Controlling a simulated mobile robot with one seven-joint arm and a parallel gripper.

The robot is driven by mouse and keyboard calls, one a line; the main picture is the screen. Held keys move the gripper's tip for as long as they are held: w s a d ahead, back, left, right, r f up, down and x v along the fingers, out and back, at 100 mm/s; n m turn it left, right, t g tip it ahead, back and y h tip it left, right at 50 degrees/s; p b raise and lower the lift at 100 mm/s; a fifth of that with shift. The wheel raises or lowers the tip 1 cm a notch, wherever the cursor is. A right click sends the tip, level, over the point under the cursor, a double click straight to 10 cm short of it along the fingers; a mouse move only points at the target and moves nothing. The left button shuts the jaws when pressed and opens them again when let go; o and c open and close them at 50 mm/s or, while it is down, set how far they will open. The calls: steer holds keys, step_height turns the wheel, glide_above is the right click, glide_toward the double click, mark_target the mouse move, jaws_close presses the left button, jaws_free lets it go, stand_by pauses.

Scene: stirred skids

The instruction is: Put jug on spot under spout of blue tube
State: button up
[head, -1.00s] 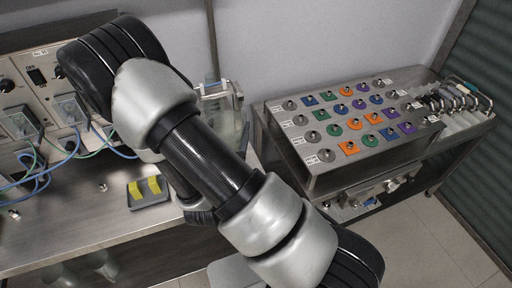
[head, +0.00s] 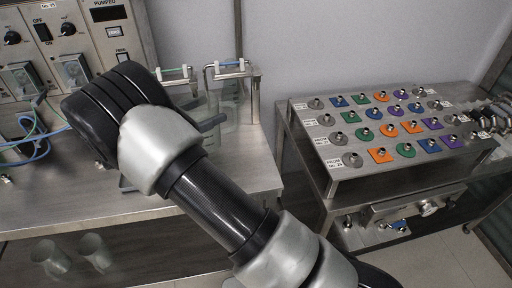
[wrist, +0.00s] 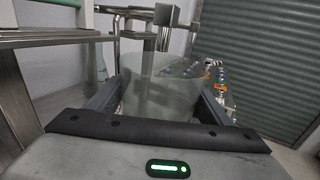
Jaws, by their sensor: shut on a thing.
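The jug (wrist: 158,88) is clear and faintly green, and stands between the two dark fingers of my gripper (wrist: 155,105), which is shut on it. In the head view my gripper (head: 203,112) is partly hidden by my arm, and the jug (head: 228,112) is a pale shape beside the fingers. Two steel spout stands rise behind: one with a bluish tube (head: 231,63) at the right, one with a greenish tube (head: 175,69) at the left. The spot under the bluish tube is not clear. Whether the jug touches the bench cannot be told.
The steel bench (head: 255,178) is bare at its right front edge. Pump units (head: 75,45) with blue and green hoses stand at the left. A rack of coloured plates (head: 390,128) is on a separate table at the right, across a gap. Glass vessels (head: 95,252) stand below the bench.

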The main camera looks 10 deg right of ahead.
steer(key=d+f+b, duration=0.1)
steer(key=d+f, duration=0.2)
steer(key=d, duration=1.2)
steer(key=shift+w+d+f+m+g+b, duration=0.2)
steer(key=shift+d+m+g+b, duration=0.1)
steer(key=shift+g, duration=0.1)
steer(key=shift+a+f, duration=0.1)
steer(key=shift+f, duration=0.05)
steer(key=o, duration=1.2)
